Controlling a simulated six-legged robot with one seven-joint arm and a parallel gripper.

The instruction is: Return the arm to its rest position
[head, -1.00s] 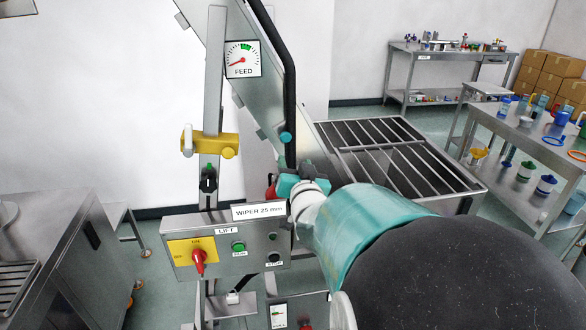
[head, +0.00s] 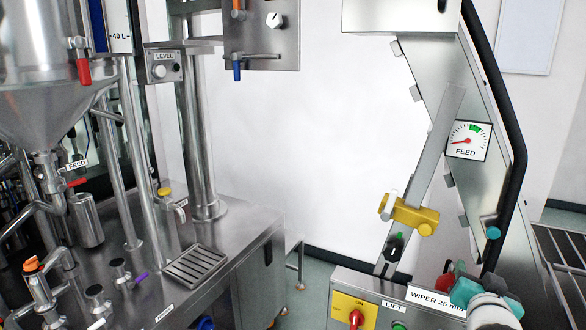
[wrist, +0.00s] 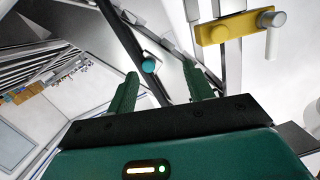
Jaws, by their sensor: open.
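My gripper (head: 478,290) is low at the right in the head view, in front of the control box, with part of my arm below it. In the wrist view my gripper (wrist: 160,70) has its two green fingers well apart, with nothing held between them. Beyond the fingers are a black rail with a teal knob (wrist: 149,66) and the yellow clamp (wrist: 235,28) at the upper right. The same clamp (head: 410,213) sits on a metal bar in the head view. The rest of my arm is out of view.
The control box (head: 372,290) has a red switch (head: 355,318) and a "WIPER 25 mm" label. The FEED gauge (head: 468,141) is on the sloping elevator (head: 445,75). A steel bench (head: 235,232) with a hopper (head: 40,95) and pipes fills the left. Open floor shows between bench and elevator.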

